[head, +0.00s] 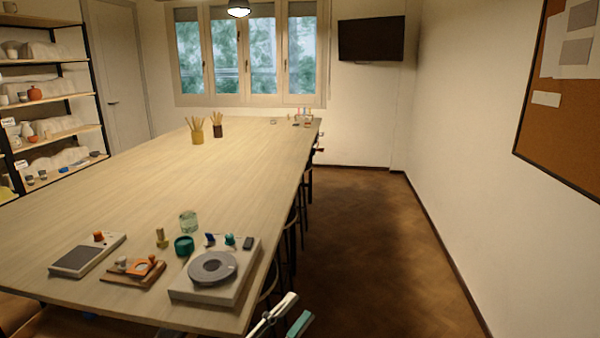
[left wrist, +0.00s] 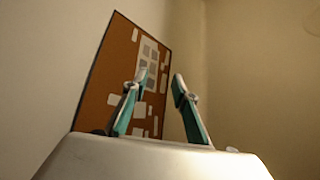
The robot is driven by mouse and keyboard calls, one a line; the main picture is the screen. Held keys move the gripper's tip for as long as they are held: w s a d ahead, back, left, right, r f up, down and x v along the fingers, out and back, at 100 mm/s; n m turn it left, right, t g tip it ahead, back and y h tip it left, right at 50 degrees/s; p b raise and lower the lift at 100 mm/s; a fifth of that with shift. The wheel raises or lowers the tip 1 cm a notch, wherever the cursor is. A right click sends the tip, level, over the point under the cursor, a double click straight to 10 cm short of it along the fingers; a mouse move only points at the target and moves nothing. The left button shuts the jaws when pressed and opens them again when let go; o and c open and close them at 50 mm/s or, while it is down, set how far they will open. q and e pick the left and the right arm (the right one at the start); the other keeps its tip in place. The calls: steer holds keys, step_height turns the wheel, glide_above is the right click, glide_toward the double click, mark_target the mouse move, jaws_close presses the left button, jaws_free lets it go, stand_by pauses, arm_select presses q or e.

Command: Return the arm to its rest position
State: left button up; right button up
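My left gripper (head: 298,306) shows at the bottom edge of the head view, beside the table's near right corner and clear of the things on it. In the left wrist view its two teal-and-grey fingers (left wrist: 161,78) stand apart with nothing between them, so it is open and empty. Behind the fingers that view shows a cork board with pinned papers (left wrist: 122,62) on a plain wall. Most of the left arm is outside the head view. My right gripper is in neither view.
The long wooden table (head: 130,185) fills the left and middle. Near its front end are a grey device with a round disc (head: 240,285), a flat scale-like device (head: 75,262), a wooden board (head: 120,277), a teal pot (head: 184,251) and a glass jar (head: 188,229). Floor (head: 380,250) at right is open.

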arm_select(q)
steer(key=s+a+f+n+y, duration=0.1)
steer(key=a+f+n+y, duration=0.25)
steer(key=f, duration=0.35)
steer(key=s+a+f+n+g+y, duration=0.1)
steer(key=a+f+n+y, duration=0.3)
steer(key=f, duration=0.3)
steer(key=s+a+f+n+y, duration=0.2)
steer(key=a+f+n, duration=0.25)
steer(key=f, duration=0.25)
steer(key=s+a+f+n+g+y, duration=0.1)
steer(key=s+a+f+n+g, duration=0.1)
steer(key=s+f, duration=0.3)
steer(key=s+a+f+n+g+y, duration=0.2)
steer(key=s+f, duration=0.4)
steer(key=f, duration=0.3)
steer(key=a+n, duration=0.1)
steer(key=a, duration=0.1)
steer(key=shift+a, duration=0.4)
steer(key=shift+a+y, duration=0.15)
steer(key=shift+y, duration=0.1)
